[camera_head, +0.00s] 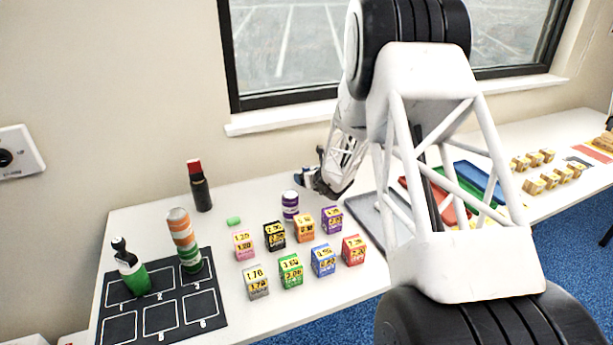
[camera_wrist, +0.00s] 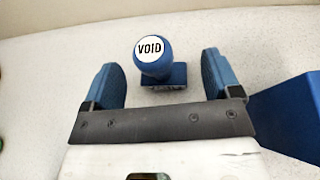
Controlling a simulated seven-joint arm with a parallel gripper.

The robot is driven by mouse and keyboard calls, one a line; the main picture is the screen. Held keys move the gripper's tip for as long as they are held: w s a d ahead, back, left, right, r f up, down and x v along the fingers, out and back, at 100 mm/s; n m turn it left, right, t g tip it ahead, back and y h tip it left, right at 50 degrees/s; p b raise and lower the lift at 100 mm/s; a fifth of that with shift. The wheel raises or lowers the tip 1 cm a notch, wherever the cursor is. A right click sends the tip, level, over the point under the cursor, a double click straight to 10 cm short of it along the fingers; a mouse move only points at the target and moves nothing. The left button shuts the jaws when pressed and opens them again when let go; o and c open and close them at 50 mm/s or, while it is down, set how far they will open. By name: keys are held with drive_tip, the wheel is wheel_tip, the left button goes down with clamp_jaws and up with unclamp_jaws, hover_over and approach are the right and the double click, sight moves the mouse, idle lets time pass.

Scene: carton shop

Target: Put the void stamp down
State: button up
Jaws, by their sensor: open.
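The void stamp (camera_wrist: 176,76) has a round blue knob with a white top reading VOID and a blue block base. In the wrist view it stands on the pale tabletop between and slightly beyond the fingertips. My gripper (camera_wrist: 160,75) is open, with a blue-padded finger on each side of the stamp and a visible gap to both. In the head view my gripper (camera_head: 306,179) is low over the back of the table, behind the price-marked cartons. I cannot make out the stamp there.
Several coloured cartons (camera_head: 290,271) stand mid-table, with a purple-banded container (camera_head: 290,205) close to my gripper. A black numbered mat (camera_head: 162,318) holds bottles at left. A grey tray (camera_head: 368,217) lies right. A blue object (camera_wrist: 290,115) is beside the right finger.

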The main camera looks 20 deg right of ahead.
drive_tip(key=shift+v, duration=5.15)
drive_tip(key=shift+f, duration=0.1)
drive_tip(key=s+a+r+n+y, duration=0.1)
drive_tip(key=a+r+n, duration=0.1)
drive_tip(key=a+r, duration=0.1)
drive_tip(key=s+a+r+n+g+y, duration=0.1)
drive_tip(key=s+a+r+n, duration=0.1)
drive_tip(key=a+r+n, duration=0.1)
drive_tip(key=s+a+r+n+y, duration=0.2)
drive_tip(key=a+r+n, duration=0.1)
drive_tip(key=a+r, duration=0.1)
drive_tip(key=shift+s+a+g, duration=0.15)
drive_tip(key=shift+a+g, duration=0.25)
drive_tip(key=shift+a, duration=0.3)
drive_tip(key=s+a+r+n+g+y, duration=0.1)
drive_tip(key=s+a+r+n+g, duration=0.1)
drive_tip(key=s+a+r+n, duration=0.3)
drive_tip(key=s+a+r+n+g+y, duration=0.1)
drive_tip(key=s+a+r+n+g, duration=0.1)
drive_tip(key=s+a+n, duration=0.4)
drive_tip(key=s+r+n+g+h, duration=0.2)
drive_tip(key=s+n+h, duration=0.2)
drive_tip(key=s, duration=1.1)
drive_tip(key=s+r+n+g+h, duration=0.2)
drive_tip(key=s+n+h, duration=0.2)
drive_tip(key=s+n, duration=0.7)
drive_tip(key=s, duration=0.4)
drive_tip(key=shift+s+r+g, duration=0.15)
drive_tip(key=shift+g, duration=0.25)
